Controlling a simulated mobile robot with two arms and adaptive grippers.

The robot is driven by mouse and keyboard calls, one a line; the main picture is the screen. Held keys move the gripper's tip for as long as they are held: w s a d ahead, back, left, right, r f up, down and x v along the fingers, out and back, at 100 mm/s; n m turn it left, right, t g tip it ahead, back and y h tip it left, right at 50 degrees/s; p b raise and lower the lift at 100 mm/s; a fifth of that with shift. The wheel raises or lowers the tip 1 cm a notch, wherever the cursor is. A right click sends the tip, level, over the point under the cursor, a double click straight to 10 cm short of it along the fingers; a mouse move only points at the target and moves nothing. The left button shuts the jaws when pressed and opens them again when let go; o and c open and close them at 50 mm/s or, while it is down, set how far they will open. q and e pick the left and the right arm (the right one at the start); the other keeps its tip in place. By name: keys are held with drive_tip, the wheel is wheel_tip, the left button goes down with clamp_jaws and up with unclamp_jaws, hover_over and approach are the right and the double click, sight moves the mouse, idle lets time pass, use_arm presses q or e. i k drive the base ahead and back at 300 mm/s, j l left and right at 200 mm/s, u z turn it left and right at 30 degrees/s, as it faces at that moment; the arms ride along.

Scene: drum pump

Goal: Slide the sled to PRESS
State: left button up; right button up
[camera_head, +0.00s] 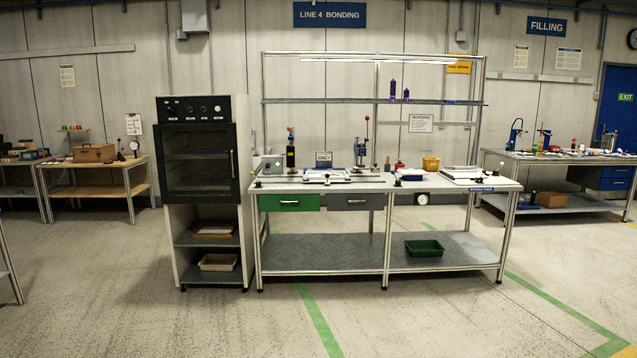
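A workbench (480,186) under the LINE 4 BONDING sign stands some way ahead. On its top a pale flat plate (326,177), which may be the sled, lies on a long low rail (275,180) along the front left part. A small lever press (361,152) with a red knob stands behind the rail, just right of the plate. A dark bottle-like device (290,150) stands farther left. Any PRESS marking is too small to read, so I cannot tell the sled's exact position. Neither of my grippers is in view.
A tall oven cabinet (243,150) adjoins the bench on the left. The bench has a green drawer (288,202), a grey drawer (352,201) and a lower shelf with a green tray (424,248). The floor (220,320) in front is clear. Other benches stand left and right.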

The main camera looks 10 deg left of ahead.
sight(328, 177)
drive_tip(key=u, duration=0.15)
drive_tip(key=i+u, duration=0.2)
drive_tip(key=i, duration=3.9)
drive_tip(key=i+z, duration=0.15)
drive_tip(key=i, duration=0.4)
drive_tip(key=i+j+z, duration=0.1)
drive_tip(key=i, duration=0.45)
drive_tip(key=i+j+z, duration=0.15)
drive_tip(key=i, duration=0.35)
